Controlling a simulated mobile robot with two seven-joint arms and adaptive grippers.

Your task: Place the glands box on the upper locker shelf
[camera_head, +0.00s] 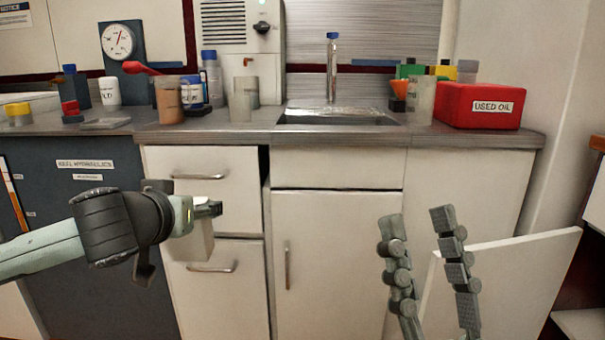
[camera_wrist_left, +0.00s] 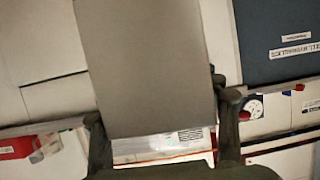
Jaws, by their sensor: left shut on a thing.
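A plain light box (camera_head: 198,243), with no label visible, is held by my left gripper (camera_head: 207,210) in front of the drawers. In the left wrist view the box (camera_wrist_left: 150,65) fills the middle as a grey-beige block, with the dark fingers of the gripper (camera_wrist_left: 163,125) on both sides of its lower end. I cannot read whether it is the glands box. My right gripper (camera_head: 416,220) is open and empty at the lower right, its two fingers apart. An open-fronted unit with a shelf (camera_head: 580,325) shows partly at the right edge; I cannot tell whether it is the locker.
A white panel (camera_head: 510,285) stands out behind the right gripper. The counter (camera_head: 240,131) carries several bottles, cups, a gauge (camera_head: 118,42) and a red used oil box (camera_head: 482,106). A sink (camera_head: 337,117) sits mid-counter. White drawers and cupboard doors (camera_head: 330,245) lie below.

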